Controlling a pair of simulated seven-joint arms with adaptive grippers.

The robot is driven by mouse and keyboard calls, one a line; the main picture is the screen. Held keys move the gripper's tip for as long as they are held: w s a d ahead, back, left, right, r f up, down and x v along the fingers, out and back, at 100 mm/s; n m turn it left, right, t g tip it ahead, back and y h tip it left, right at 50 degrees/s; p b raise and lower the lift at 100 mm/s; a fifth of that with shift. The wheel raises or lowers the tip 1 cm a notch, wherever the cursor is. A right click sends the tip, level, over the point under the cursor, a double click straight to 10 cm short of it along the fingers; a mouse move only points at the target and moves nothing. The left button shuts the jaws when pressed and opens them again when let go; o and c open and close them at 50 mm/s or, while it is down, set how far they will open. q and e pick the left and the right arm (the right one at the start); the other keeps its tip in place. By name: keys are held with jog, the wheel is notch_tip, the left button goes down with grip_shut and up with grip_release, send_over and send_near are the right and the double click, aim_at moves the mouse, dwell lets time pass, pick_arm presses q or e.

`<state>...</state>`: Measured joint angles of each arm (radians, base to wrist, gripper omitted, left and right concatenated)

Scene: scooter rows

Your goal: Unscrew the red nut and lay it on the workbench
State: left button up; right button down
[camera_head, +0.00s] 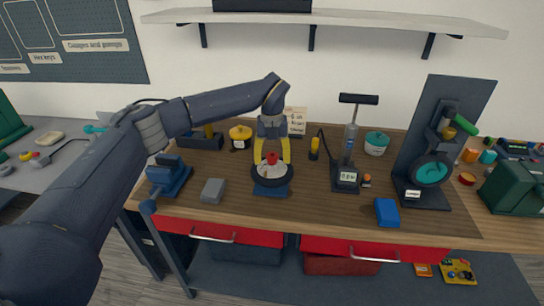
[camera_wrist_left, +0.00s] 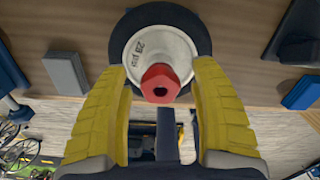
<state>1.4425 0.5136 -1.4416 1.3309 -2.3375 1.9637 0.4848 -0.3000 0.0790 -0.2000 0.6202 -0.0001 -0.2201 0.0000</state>
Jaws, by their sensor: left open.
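The red nut (camera_head: 272,158) sits on top of a small wheel with a pale hub (camera_head: 266,174) and black tyre, which rests on a blue stand (camera_head: 272,190) on the workbench (camera_head: 325,214). My right gripper is not in view.
A grey block (camera_head: 213,191) and a blue vise (camera_head: 168,176) stand to the left. A pump with a gauge (camera_head: 347,177), a blue box (camera_head: 387,212) and a black stand with a wheel (camera_head: 430,172) are to the right. Bare bench lies in front of the wheel.

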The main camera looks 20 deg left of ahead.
pick_arm(q)
grip_shut()
dwell(0.3)
jog(key=n, duration=0.3)
jog(key=shift+c, duration=1)
grip_release()
jog(key=shift+n, duration=0.3)
notch_tip(320, 180, up, 11)
jog(key=shift+o, duration=1)
jog(key=shift+r, duration=0.5)
